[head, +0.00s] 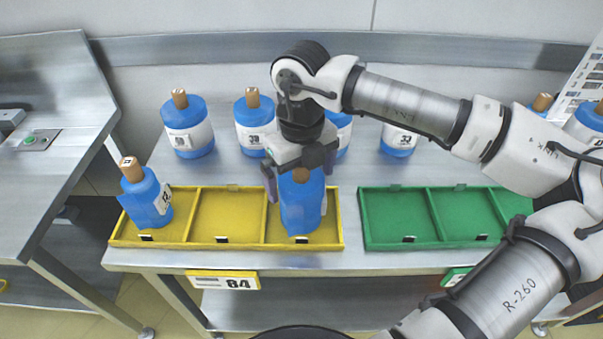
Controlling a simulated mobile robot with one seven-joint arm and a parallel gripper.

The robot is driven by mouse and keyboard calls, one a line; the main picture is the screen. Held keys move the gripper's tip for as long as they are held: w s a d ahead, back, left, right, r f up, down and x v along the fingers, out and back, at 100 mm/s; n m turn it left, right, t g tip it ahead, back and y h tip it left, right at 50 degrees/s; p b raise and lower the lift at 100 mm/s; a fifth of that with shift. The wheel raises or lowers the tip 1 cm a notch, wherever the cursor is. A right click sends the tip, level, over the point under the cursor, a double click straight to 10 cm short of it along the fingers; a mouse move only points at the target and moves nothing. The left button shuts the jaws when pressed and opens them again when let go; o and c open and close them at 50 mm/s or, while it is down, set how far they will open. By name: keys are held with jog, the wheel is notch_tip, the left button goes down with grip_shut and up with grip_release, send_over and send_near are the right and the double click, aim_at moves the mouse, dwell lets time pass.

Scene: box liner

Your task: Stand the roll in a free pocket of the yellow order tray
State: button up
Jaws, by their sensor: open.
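The yellow order tray (190,242) lies on the metal table with three pockets in a row. A blue roll with a brown core (146,197) stands in its left pocket, leaning a little. The middle pocket (222,212) is empty. Another blue roll (301,207) stands in the right pocket. My gripper (300,185) is open directly above and around the top of this right roll, its fingers on either side. Whether the fingers touch the roll cannot be told.
Several blue and white rolls (188,130) stand along the back of the table. A green tray (387,242) lies to the right, with its visible pockets empty. My arm reaches over it from the right. A separate metal bench (60,120) stands at the left.

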notch_tip(320, 180, up, 12)
jog(key=shift+r+b, duration=0.1)
jog(key=shift+b, duration=0.75)
